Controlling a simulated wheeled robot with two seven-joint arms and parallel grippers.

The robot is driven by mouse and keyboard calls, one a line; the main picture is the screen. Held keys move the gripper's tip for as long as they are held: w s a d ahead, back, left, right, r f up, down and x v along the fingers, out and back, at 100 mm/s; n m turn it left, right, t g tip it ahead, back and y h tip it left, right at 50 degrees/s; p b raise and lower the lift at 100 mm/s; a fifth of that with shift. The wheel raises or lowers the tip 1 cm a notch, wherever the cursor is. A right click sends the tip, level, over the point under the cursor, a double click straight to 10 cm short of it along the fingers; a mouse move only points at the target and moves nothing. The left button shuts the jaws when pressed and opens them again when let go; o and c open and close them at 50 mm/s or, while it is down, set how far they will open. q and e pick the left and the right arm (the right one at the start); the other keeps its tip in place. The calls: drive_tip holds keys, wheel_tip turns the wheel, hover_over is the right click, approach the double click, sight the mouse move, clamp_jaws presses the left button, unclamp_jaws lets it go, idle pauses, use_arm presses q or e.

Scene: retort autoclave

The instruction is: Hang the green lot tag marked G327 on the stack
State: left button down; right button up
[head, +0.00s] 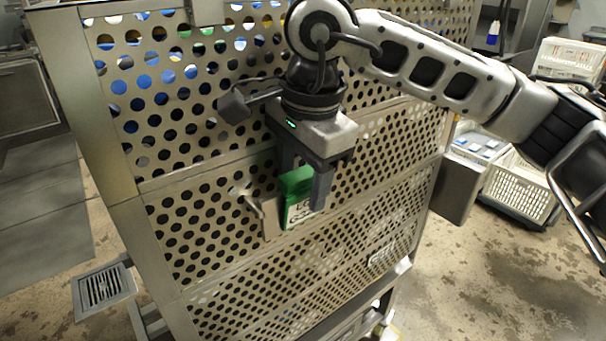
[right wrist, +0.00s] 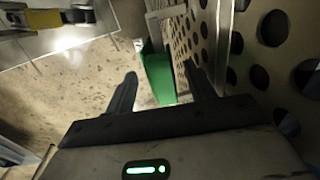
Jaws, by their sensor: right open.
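The green lot tag (head: 298,183) hangs upright at the side of the stack (head: 180,215), a perforated metal basket wall. Its white label is partly hidden by a finger, so the full marking cannot be read. A small metal plate with a hook-like prong (head: 255,207) is beside the tag at its left. My right gripper (head: 303,188) is open, pointing down, with its fingers on either side of the tag. In the right wrist view the tag (right wrist: 158,77) stands between the spread fingers, with gaps visible on both sides. My left gripper is out of view.
White crates (head: 522,185) stand at the right behind the stack. A floor drain (head: 103,287) lies at lower left. Blue, green and yellow things show through the upper holes of the stack. The floor at lower right is clear.

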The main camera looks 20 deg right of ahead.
drive_tip(key=shift+w+r+p, duration=0.25)
drive_tip(key=shift+r+p, duration=0.3)
drive_tip(key=shift+r, duration=0.3)
drive_tip(key=shift+r+p, duration=1.15)
drive_tip(key=shift+r, duration=0.95)
drive_tip(key=shift+r+p, duration=0.7)
drive_tip(key=shift+r, duration=0.4)
drive_tip(key=shift+s+d+f+b, duration=0.1)
drive_tip(key=shift+s+f+b, duration=0.15)
drive_tip(key=shift+s+b, duration=0.2)
drive_tip(key=shift+s+d, duration=0.1)
drive_tip(key=shift+s, duration=0.25)
use_arm(q)
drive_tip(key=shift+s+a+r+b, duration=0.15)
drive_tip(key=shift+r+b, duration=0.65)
drive_tip(key=shift+b, duration=0.4)
use_arm(e)
drive_tip(key=s+d, duration=0.3)
drive_tip(key=s, duration=0.4)
drive_tip(key=shift+s, duration=0.4)
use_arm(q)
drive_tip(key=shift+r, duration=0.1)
use_arm(e)
drive_tip(key=shift+r, duration=0.2)
